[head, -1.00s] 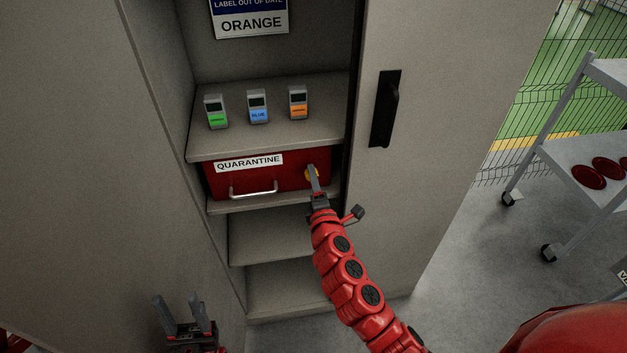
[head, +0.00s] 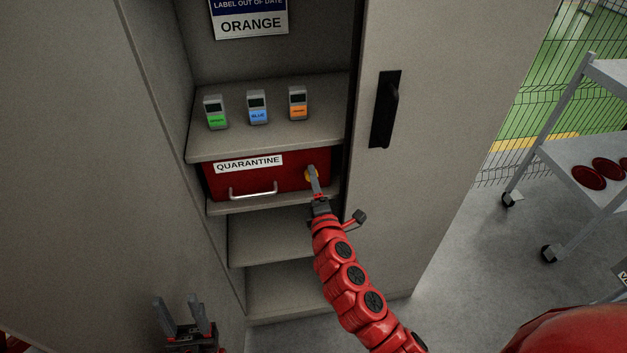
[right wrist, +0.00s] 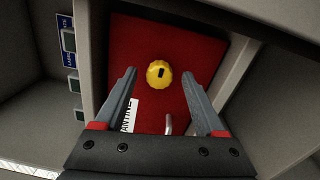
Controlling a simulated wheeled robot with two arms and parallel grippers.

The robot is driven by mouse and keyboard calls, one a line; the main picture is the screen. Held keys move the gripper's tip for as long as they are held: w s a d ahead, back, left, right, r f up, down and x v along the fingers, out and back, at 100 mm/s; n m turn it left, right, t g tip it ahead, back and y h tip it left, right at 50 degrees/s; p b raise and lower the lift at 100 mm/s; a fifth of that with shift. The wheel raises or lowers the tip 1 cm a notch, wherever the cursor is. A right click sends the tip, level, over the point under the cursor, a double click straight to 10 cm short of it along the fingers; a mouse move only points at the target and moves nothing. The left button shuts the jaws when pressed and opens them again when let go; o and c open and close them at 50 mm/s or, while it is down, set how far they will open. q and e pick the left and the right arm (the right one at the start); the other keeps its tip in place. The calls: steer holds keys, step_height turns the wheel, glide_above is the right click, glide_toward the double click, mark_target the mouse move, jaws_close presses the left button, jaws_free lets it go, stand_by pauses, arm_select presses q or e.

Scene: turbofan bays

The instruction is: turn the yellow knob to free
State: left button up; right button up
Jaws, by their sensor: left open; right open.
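The yellow knob (head: 311,174) is on the right part of the front of the red QUARANTINE drawer (head: 290,177). In the right wrist view the knob (right wrist: 159,74) is round with a ridged edge and a dark mark on its face. My right gripper (head: 315,179) is at the knob in the head view and partly hides it. In the right wrist view the right gripper (right wrist: 165,88) is open, its fingers to either side of and short of the knob, with nothing between the tips touching it that I can see. My left gripper (head: 180,302) is open and empty at the lower left.
The drawer has a metal handle (head: 253,191). Green, blue and orange labelled devices (head: 257,107) stand on the shelf above. The cabinet door (head: 450,110) with a black handle is at the right. A grey cart (head: 590,165) stands beyond it.

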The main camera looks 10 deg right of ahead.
steer(key=s+b, duration=0.1)
steer(key=s, duration=1.5)
steer(key=shift+s+f, duration=0.15)
steer(key=shift+f, duration=0.05)
